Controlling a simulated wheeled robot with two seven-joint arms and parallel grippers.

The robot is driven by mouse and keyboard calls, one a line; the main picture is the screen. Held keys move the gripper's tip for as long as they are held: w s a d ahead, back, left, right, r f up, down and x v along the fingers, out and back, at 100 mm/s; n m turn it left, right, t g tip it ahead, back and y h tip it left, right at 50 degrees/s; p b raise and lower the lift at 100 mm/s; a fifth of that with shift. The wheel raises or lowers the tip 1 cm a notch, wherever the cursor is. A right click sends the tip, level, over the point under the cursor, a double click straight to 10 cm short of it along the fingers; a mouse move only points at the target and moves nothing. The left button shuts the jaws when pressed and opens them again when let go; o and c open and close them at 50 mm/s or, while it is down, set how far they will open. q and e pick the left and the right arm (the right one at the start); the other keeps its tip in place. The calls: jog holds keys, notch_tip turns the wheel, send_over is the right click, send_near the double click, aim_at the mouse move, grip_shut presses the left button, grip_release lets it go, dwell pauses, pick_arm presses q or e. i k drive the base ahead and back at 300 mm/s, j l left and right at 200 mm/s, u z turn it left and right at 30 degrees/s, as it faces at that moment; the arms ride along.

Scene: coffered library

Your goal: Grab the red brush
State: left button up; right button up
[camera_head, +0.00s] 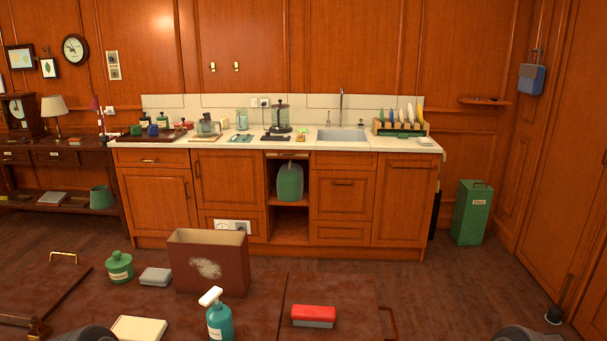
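The red brush (314,313) lies on the brown table (262,318) in front of me, near the lower middle of the head view. It has a red top and a grey lower part. Nothing touches it. Neither gripper shows. Only dark rounded parts, probably of my arms, show at the bottom edge, one left of centre and one at the right.
Left of the brush stand a teal spray bottle (219,318) with a white head and a brown box (208,262). A cream block (139,328), a grey block (155,276) and a green jar (119,266) are farther left. A handle (389,323) is at the table's right edge.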

aim_at(310, 316)
jog(key=j+u, duration=0.1)
jog(key=u, duration=0.35)
jog(key=j+u, duration=0.1)
jog(key=u, duration=0.35)
jog(key=j+u, duration=0.1)
jog(key=u, duration=0.4)
jog(key=l+z, duration=0.2)
jog(key=z, duration=1.3)
jog(key=i+l, duration=0.15)
jog(key=l, duration=0.2)
jog(key=i+l, duration=0.15)
jog(key=l, duration=0.2)
jog(key=i+l, duration=0.1)
jog(key=l, duration=0.25)
jog(key=i+l, duration=0.15)
jog(key=l, duration=0.2)
jog(key=i+l, duration=0.15)
jog(key=l, duration=0.2)
jog(key=i+l, duration=0.15)
jog(key=l, duration=0.2)
jog(key=l+z, duration=0.05)
